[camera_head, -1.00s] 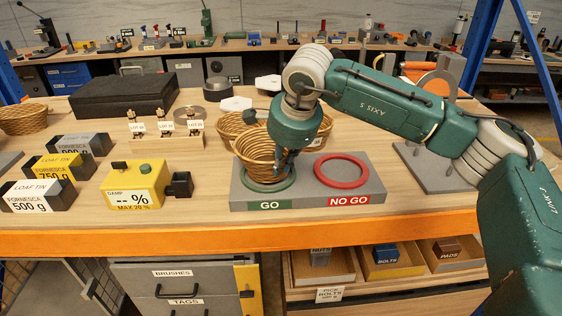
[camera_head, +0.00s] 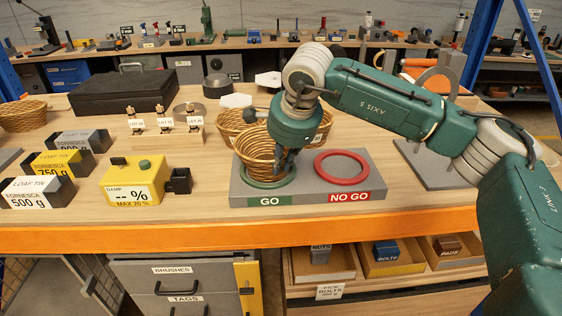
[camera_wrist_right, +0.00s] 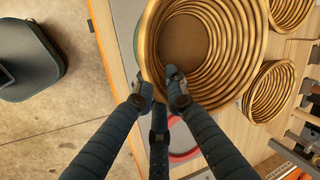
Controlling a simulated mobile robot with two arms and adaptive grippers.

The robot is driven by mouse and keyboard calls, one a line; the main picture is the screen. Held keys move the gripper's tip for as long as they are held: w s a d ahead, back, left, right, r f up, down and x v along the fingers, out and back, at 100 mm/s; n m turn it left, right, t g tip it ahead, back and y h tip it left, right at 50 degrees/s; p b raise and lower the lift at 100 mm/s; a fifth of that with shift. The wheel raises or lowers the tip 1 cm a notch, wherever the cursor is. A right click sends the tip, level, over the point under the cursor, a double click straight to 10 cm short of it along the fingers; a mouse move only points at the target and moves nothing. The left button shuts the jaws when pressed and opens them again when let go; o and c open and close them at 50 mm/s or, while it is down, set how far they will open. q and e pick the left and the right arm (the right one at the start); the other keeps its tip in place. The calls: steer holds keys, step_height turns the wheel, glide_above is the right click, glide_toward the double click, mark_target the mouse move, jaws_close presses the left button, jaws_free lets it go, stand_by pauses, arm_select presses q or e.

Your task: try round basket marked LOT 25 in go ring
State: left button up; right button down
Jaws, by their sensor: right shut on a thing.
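A round wicker basket (camera_head: 258,150) stands at the green GO ring (camera_head: 248,181), its narrow bottom at or just inside the ring. I cannot tell whether it rests on the gauge board. My right gripper (camera_head: 284,163) is shut on the basket's right wall. In the right wrist view the fingers (camera_wrist_right: 160,85) pinch the near rim of the basket (camera_wrist_right: 195,40), and its inside is empty. No LOT mark is readable on the basket. The red NO GO ring (camera_head: 341,169) is empty on the same grey board (camera_head: 305,196). My left gripper is out of view.
More wicker baskets (camera_head: 231,122) stand right behind the held one. A yellow damp meter (camera_head: 135,182) stands left of the board, with loaf tins (camera_head: 37,191) further left. A small rack with LOT tags (camera_head: 166,139) stands behind. The table's orange front edge (camera_head: 250,238) is close.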

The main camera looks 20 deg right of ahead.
steer(key=shift+f, duration=0.25)
steer(key=c, duration=1.7)
jaws_free()
